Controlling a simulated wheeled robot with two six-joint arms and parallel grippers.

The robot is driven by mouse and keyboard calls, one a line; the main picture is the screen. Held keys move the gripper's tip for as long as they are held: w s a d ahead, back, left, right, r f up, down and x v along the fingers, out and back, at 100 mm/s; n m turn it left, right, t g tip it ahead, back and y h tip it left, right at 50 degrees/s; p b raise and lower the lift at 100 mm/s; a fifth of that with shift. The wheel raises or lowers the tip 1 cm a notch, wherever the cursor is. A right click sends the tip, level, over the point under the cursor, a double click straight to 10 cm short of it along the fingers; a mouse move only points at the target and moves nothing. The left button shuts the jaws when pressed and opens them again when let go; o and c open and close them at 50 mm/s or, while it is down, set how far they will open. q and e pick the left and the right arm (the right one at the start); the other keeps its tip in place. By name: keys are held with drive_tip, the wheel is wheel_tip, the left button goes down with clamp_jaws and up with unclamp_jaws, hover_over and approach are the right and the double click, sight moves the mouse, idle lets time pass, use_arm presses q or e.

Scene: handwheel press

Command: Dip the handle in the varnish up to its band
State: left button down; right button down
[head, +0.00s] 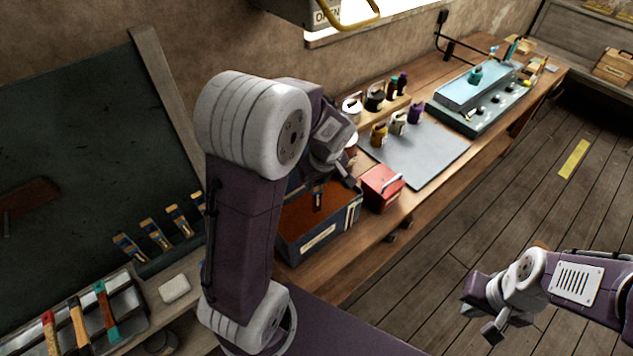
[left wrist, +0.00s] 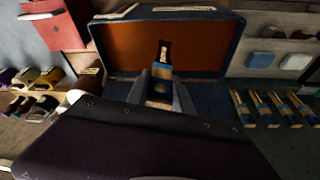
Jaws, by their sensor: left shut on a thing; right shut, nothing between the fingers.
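My left gripper (head: 329,180) is shut on the handle (head: 318,199), which hangs tip down over the open varnish tub (head: 318,240). The tub is dark blue with a pale label and holds orange-brown varnish (head: 296,217). In the left wrist view, the handle (left wrist: 163,53) shows a dark tip and a blue part close to the fingers, against the varnish (left wrist: 205,50). I cannot tell whether the tip touches the varnish. My left arm hides part of the tub in the head view. My right gripper (head: 478,322) is shut and empty, over the floor at right.
A red box (head: 382,188) stands right beside the tub. Bottles and a grey mat (head: 425,155) lie beyond it. Several blue-banded handles (head: 152,232) stand in a rack at left.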

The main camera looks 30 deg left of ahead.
use_arm(q)
drive_tip(key=shift+r+p, duration=2.1)
drive_tip(key=shift+r, duration=0.75)
idle(3.1)
